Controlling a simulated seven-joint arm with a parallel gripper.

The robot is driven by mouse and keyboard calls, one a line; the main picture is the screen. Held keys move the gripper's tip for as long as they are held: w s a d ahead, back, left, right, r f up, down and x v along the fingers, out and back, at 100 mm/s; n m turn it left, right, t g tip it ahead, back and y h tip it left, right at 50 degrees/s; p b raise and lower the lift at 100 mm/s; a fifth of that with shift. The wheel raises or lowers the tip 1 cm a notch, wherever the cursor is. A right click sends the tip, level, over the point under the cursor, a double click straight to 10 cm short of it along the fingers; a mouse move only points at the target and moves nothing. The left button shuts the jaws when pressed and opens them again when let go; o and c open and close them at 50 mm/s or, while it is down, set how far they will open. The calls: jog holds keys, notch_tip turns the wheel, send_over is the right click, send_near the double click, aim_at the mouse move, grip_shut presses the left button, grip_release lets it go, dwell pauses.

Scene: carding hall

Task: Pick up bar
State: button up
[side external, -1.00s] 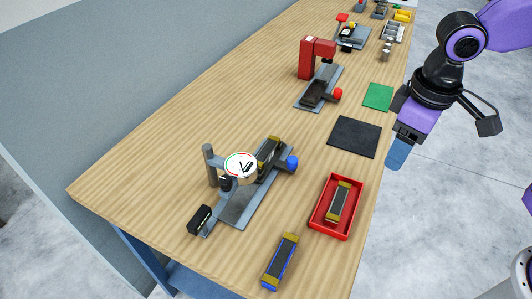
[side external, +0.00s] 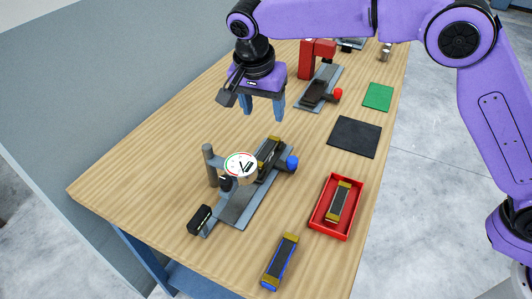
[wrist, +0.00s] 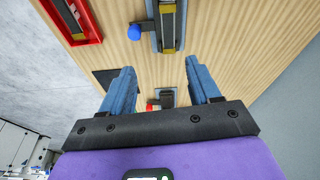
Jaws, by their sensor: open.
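Three dark bars with yellow ends are in the side view; I cannot tell which one the task means. One bar (side external: 268,152) lies in the grey fixture with the dial gauge (side external: 240,166). Another bar (side external: 340,201) lies in the red tray (side external: 316,217). A third bar (side external: 285,247), with blue sides, lies near the table's front edge. My gripper (side external: 263,112) is open and empty, fingers down, above the table behind the gauge fixture. In the wrist view, my open fingers (wrist: 160,70) point toward the fixture, whose bar (wrist: 168,22) shows at the top.
The gauge fixture has a post (side external: 209,160) and a blue knob (side external: 292,162). A red press-like fixture (side external: 307,62) with a dark block (side external: 314,92) stands behind. A black mat (side external: 355,137) and a green mat (side external: 378,96) lie at right. The table's left part is bare.

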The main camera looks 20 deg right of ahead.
jog(key=m, duration=0.1)
send_over(266, 150)
jog(key=s, duration=0.2)
jog(key=f, duration=0.7)
jog(key=a+f, duration=0.1)
jog(key=f, duration=0.3)
jog(key=shift+f, duration=0.3)
jog(key=shift+w+x, duration=0.15)
jog(key=shift+x, duration=1.35)
jog(key=shift+w+x, duration=0.15)
jog(key=shift+x, duration=1.35)
jog(key=shift+a+r, duration=0.1)
jog(key=shift+a, duration=0.05)
grip_shut()
